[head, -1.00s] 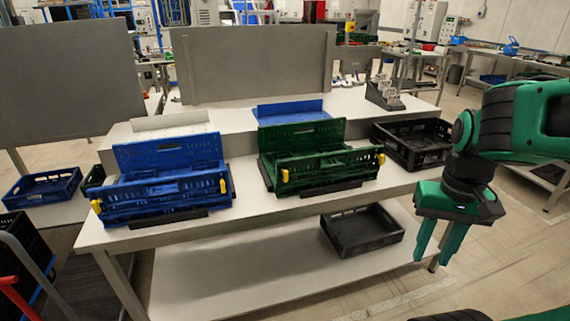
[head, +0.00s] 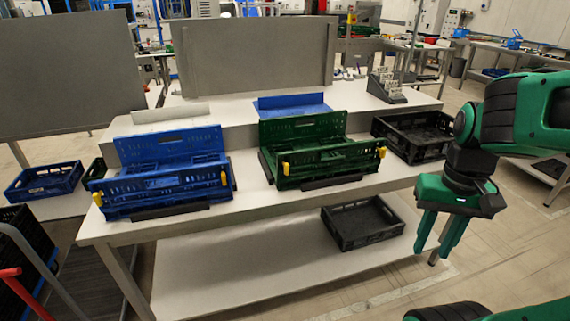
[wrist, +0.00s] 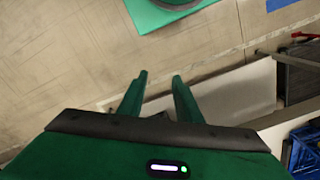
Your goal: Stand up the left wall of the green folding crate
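The green folding crate (head: 335,168) sits on the table in the head view, right of the blue crate. Its far long wall (head: 302,130) stands up. The left wall cannot be made out as standing; green panels lie low inside the crate. Yellow latches show at its two near corners. My gripper (head: 438,252) hangs to the right of the table's front edge, well apart from the crate, pointing down. Its two fingers are apart with nothing between them, as the wrist view also shows (wrist: 160,85).
A blue folding crate (head: 168,208) stands left on the table (head: 262,217). A black crate (head: 433,153) is at the right end. Another black crate (head: 383,242) lies on the lower shelf. A raised ledge runs behind the crates. Open floor lies to the right.

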